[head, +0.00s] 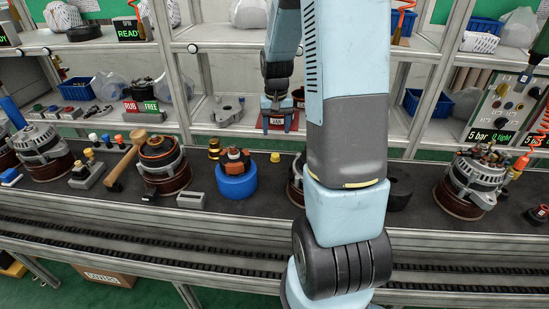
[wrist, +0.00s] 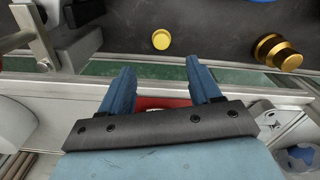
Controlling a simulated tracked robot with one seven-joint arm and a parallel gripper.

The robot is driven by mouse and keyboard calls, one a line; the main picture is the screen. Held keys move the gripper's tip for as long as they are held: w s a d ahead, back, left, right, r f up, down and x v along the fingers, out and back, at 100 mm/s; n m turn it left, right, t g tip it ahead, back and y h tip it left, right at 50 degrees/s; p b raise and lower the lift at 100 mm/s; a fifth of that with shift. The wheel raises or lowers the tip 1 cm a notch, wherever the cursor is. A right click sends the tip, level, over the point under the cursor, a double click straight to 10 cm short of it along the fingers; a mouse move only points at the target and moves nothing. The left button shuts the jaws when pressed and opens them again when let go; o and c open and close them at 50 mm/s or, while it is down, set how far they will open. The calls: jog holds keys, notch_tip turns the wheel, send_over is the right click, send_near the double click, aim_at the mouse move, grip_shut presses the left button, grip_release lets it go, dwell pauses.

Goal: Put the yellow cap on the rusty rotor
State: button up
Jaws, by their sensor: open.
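The yellow cap (head: 275,157) is a small round piece standing on the dark line top. It also shows in the wrist view (wrist: 161,39), beyond my fingertips. What looks like the rusty rotor (head: 235,158) is a brown and dark piece sitting upright on a blue round stand, left of the cap in the head view. No cap shows on its top. The wrist view shows the fingers apart (wrist: 158,78), clear of the cap.
A gold stepped piece (head: 214,148) stands behind the rotor; it also shows in the wrist view (wrist: 277,52). My arm hides part of the line. Another alternator (head: 470,183) is at right.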

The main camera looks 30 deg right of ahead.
aim_at(275, 155)
notch_tip(275, 155, down, 11)
jog(key=shift+a+r, duration=0.1)
dwell(0.6)
jog(key=shift+c, duration=0.2)
jog(key=c, duration=1.1)
